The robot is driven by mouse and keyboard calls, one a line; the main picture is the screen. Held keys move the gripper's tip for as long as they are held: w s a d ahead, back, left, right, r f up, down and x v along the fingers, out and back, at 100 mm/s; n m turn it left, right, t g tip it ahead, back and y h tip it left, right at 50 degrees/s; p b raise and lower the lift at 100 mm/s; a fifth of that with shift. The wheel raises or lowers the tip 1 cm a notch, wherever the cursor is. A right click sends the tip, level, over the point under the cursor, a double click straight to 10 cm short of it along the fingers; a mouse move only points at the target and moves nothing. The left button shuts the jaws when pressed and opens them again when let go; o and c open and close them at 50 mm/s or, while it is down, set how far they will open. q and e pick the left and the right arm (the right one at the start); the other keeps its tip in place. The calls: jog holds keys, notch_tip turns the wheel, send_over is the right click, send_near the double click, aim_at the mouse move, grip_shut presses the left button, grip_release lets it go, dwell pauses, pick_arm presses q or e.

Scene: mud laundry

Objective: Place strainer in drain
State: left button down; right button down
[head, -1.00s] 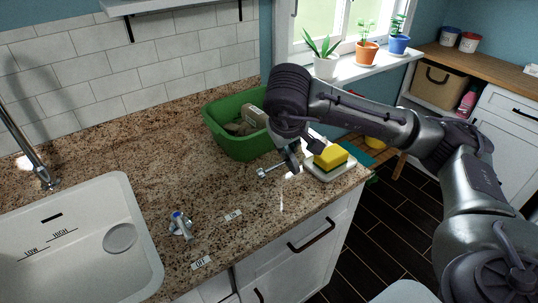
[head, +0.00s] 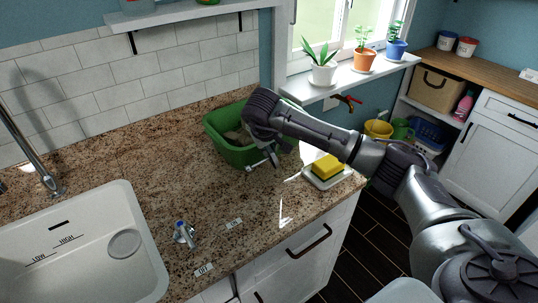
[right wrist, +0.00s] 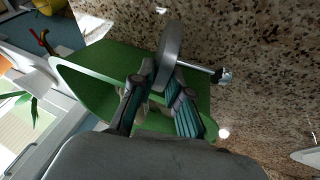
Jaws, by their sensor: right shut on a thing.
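The strainer (right wrist: 170,57) is a round metal disc with a thin stem and a small knob. My right gripper (right wrist: 160,90) is shut on it in the right wrist view. In the head view my right gripper (head: 268,156) is over the counter in front of the green tub, and the strainer (head: 258,163) shows only as a small metal bit beside the fingers. The drain (head: 125,243) is a grey circle in the floor of the white sink (head: 45,260), well to the left of the gripper. My left gripper is not in view.
The green tub (head: 222,142) stands just behind my right gripper. A yellow sponge (head: 327,166) on a white dish is to its right. The counter between is largely bare.

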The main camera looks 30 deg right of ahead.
aim_at(269, 158)
notch_tip(269, 158, down, 3)
jog(key=shift+s+f+p, duration=0.1)
jog(key=shift+f+p, duration=0.1)
jog(key=shift+p, duration=0.4)
jog(key=shift+f, duration=0.15)
jog(key=shift+f, duration=0.1)
jog(key=shift+f+b, duration=0.1)
jog(key=shift+b, duration=0.2)
jog(key=c, duration=1.1)
grip_release()
jog(key=shift+c, duration=0.2)
